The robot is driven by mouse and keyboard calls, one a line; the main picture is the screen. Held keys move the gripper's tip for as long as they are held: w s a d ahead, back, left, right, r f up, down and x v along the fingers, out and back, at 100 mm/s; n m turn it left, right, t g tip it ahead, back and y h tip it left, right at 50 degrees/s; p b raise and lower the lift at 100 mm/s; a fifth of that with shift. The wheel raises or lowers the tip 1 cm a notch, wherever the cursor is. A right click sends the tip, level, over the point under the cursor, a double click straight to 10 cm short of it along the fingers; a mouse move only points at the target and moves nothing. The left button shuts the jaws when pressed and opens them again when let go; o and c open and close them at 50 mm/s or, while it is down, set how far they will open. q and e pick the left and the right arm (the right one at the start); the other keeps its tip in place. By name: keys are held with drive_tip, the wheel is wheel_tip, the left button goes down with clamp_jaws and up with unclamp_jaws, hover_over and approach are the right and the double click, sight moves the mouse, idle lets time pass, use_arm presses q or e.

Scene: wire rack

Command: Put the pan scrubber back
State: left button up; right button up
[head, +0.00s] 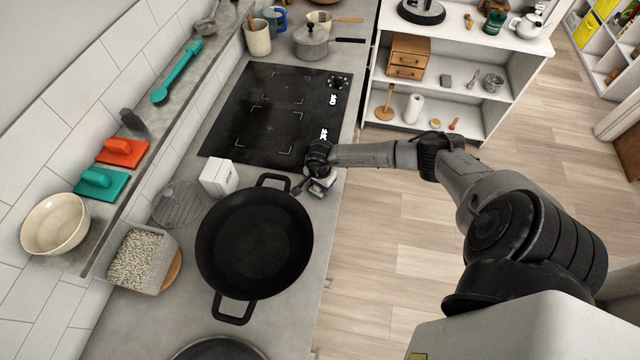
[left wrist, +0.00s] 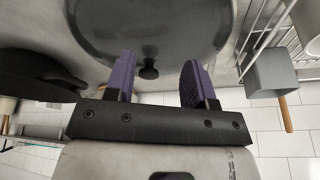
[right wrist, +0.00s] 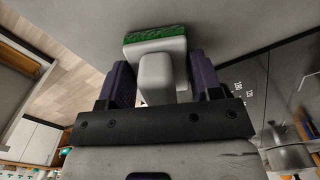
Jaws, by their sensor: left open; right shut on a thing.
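The pan scrubber (right wrist: 155,45) has a pale grey handle and body with a green pad. It is between the fingers of my right gripper (right wrist: 161,78), which is shut on its handle. In the head view the scrubber (head: 322,187) is small, partly covered by my right gripper (head: 313,178), over the counter's right edge area beside the black pan. The wire rack (head: 180,205) is left of the pan. My left gripper (left wrist: 157,75) is open and empty, facing a dark round lid with a knob (left wrist: 148,73); it is outside the head view.
The black pan (head: 255,240) fills the middle of the counter. A white block (head: 219,178) and a tub of pale pellets (head: 139,261) flank the rack. An orange tool (head: 122,152), a teal tool (head: 101,183) and a bowl (head: 55,224) sit on the ledge. The cooktop (head: 270,115) is clear.

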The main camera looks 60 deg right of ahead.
drive_tip(key=shift+f, duration=0.1)
drive_tip(key=o, duration=0.9)
